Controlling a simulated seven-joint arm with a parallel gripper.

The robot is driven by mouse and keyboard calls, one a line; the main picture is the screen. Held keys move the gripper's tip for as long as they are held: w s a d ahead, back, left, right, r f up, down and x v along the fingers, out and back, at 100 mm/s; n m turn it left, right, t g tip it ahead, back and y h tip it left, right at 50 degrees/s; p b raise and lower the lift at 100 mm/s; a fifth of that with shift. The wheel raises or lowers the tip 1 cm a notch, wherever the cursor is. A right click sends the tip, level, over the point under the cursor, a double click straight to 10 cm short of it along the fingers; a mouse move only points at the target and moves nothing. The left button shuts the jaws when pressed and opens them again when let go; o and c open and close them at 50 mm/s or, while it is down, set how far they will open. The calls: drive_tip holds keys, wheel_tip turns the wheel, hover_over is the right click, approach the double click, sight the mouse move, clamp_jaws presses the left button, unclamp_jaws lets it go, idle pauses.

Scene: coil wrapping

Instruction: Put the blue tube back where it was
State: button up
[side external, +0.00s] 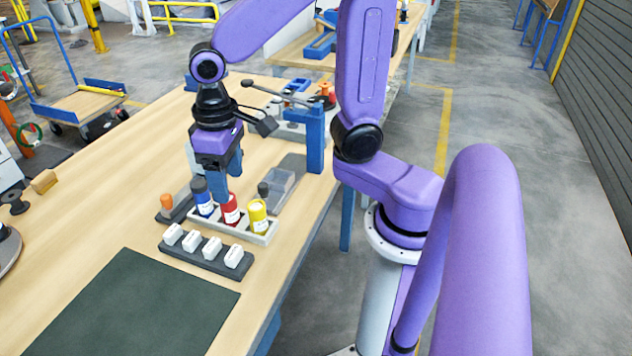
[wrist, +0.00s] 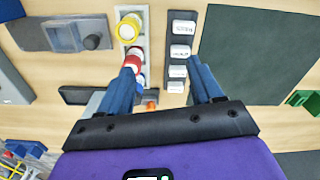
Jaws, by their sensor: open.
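The red tube (side external: 231,211) is in the middle and the yellow tube (side external: 258,217) at the right end. My gripper (side external: 226,185) is open, with its blue fingers pointing down just behind the blue and red tubes. No tube shows between the fingers (wrist: 163,70).
A dark strip with several white labelled blocks (side external: 212,248) lies in front of the rack. A dark green mat (side external: 125,305) covers the near table.

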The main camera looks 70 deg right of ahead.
drive_tip(key=s+d+n, duration=0.4)
drive_tip(key=s+n, duration=0.6)
drive_tip(key=s, duration=0.5)
drive_tip(key=shift+f, duration=0.3)
idle(0.4)
